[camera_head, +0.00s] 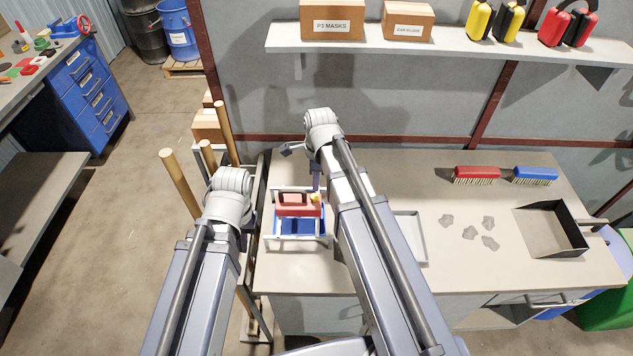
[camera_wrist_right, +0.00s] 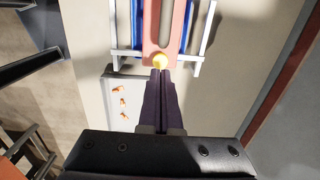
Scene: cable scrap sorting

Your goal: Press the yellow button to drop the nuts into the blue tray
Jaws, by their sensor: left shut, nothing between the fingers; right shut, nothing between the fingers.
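The blue tray (camera_head: 290,228) lies low in the frame, partly covered. My right gripper (camera_head: 317,184) is shut and empty, its fingertips (camera_wrist_right: 160,73) right at the button; I cannot tell whether they touch or press it. My left gripper (camera_head: 244,243) is shut, mostly hidden behind its arm, left of the frame. I cannot make out nuts in the blue tray.
A grey tray (camera_head: 418,254) stands right of the frame, partly behind my right arm; the right wrist view shows small orange pieces (camera_wrist_right: 122,102) in it. Grey scraps (camera_head: 487,223), a red brush (camera_head: 476,175), a blue brush (camera_head: 535,175) and a black-sided dustpan (camera_head: 550,232) lie farther right.

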